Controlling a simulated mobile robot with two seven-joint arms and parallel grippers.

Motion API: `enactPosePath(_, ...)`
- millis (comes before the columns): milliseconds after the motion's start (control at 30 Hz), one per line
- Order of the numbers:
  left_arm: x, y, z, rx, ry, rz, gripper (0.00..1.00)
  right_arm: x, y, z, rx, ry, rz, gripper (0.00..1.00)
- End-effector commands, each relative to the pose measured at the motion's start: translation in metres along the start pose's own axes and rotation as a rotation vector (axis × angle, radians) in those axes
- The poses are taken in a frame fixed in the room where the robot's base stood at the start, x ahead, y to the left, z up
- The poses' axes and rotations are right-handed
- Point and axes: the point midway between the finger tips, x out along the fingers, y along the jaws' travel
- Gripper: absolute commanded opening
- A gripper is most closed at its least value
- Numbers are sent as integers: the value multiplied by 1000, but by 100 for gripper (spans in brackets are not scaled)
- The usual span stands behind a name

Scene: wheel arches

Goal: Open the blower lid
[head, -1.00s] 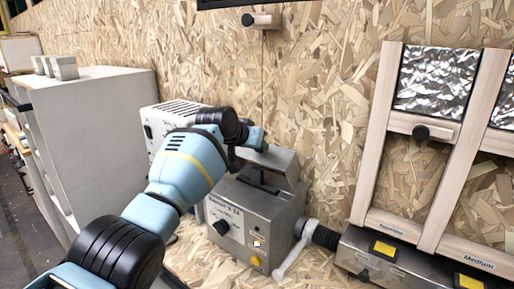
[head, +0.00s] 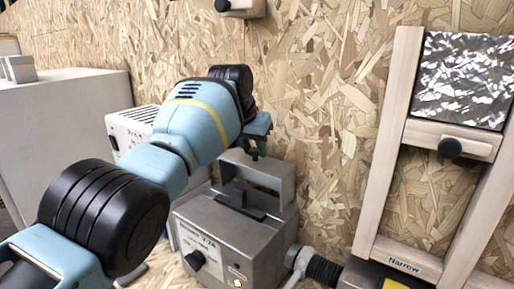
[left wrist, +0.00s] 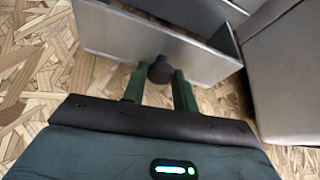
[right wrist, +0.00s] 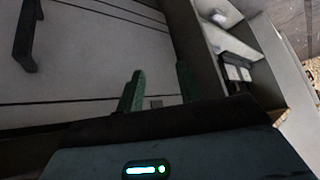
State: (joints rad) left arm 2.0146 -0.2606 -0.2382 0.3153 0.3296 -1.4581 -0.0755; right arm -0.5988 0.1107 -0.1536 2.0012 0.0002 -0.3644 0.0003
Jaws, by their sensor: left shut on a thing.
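The blower (head: 225,235) is a grey metal box with a black dial on its front, against the chipboard wall. Its lid (head: 265,172) stands raised above the box top, with a dark opening under it. My left gripper (head: 256,148) is above the lid, shut on the black lid knob (left wrist: 160,70), which sits between its green fingers in the left wrist view. The lid (left wrist: 150,40) hangs just beyond the fingers there. My right gripper (right wrist: 158,88) is open, with nothing between its fingers. It is not in the head view.
A hose (head: 322,268) leaves the blower's right side. A wooden frame labelled "Narrow" (head: 405,262) with a foil panel and black knob stands at right. A white vented box (head: 128,130) is behind my left arm. A grey cabinet (head: 60,120) stands at left.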

Motion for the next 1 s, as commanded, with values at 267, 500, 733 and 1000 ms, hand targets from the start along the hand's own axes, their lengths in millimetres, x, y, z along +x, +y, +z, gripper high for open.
enactPosePath(267, 2, -1, 4, 0, -24, 0, 0, -1, -1, 5, 1, -9, -1, 36)
enactPosePath(500, 2, -1, 5, 1, -26, 1, 0, -1, -1, 5, 1, -10, -1, 36)
enactPosePath(733, 2, -1, 4, 1, -25, 1, 48, 0, -1, 5, 1, -9, -2, 36)
enactPosePath(1000, 0, -1, 3, 1, -20, 0, 50, 1, 0, 1, 0, -2, -1, 36)
